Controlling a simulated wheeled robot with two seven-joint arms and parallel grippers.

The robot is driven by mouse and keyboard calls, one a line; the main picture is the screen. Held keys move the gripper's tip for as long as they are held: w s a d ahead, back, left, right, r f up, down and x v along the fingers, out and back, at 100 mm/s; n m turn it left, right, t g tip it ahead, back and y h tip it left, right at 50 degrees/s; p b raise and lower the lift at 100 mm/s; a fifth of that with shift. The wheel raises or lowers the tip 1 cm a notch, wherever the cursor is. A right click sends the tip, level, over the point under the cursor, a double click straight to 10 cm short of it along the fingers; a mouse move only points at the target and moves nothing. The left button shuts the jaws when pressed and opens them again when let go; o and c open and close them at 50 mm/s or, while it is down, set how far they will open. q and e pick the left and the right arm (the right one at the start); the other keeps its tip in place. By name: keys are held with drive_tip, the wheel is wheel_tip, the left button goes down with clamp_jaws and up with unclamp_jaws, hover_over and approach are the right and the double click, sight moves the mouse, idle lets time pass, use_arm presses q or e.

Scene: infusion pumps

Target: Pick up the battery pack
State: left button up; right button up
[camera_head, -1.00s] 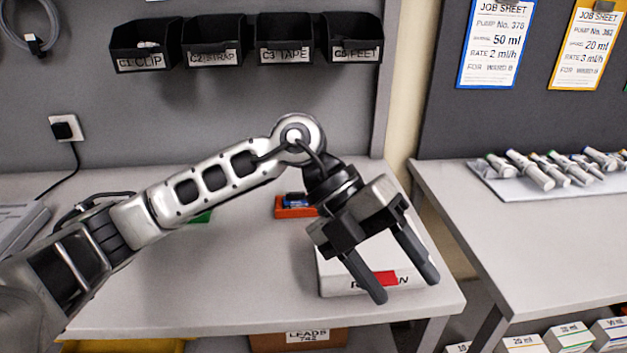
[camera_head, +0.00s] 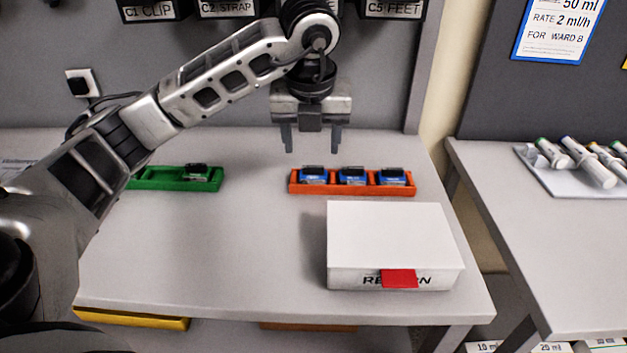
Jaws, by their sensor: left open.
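Three blue battery packs with dark tops sit in a row in an orange tray (camera_head: 352,190) on the bench: a left one (camera_head: 313,177), a middle one (camera_head: 352,177) and a right one (camera_head: 393,178). A green tray (camera_head: 150,184) to the left holds one dark-topped pack (camera_head: 196,173) at its right end; my arm hides part of its left side. My left gripper (camera_head: 313,150) is open and empty, fingers pointing down, appearing just above the left blue pack and apart from it. My right gripper is not in view.
A white box marked RETURN (camera_head: 393,238) with a red tab stands in front of the orange tray. Labelled black bins (camera_head: 228,10) hang on the back wall. The bench (camera_head: 200,260) is clear at front left. Syringes (camera_head: 588,160) lie on the right bench.

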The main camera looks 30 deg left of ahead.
sight(313, 167)
use_arm(q)
drive_tip(key=shift+p+x, duration=0.4)
drive_tip(key=shift+x, duration=2.7)
drive_tip(key=shift+d, duration=0.15)
drive_tip(key=c, duration=0.8)
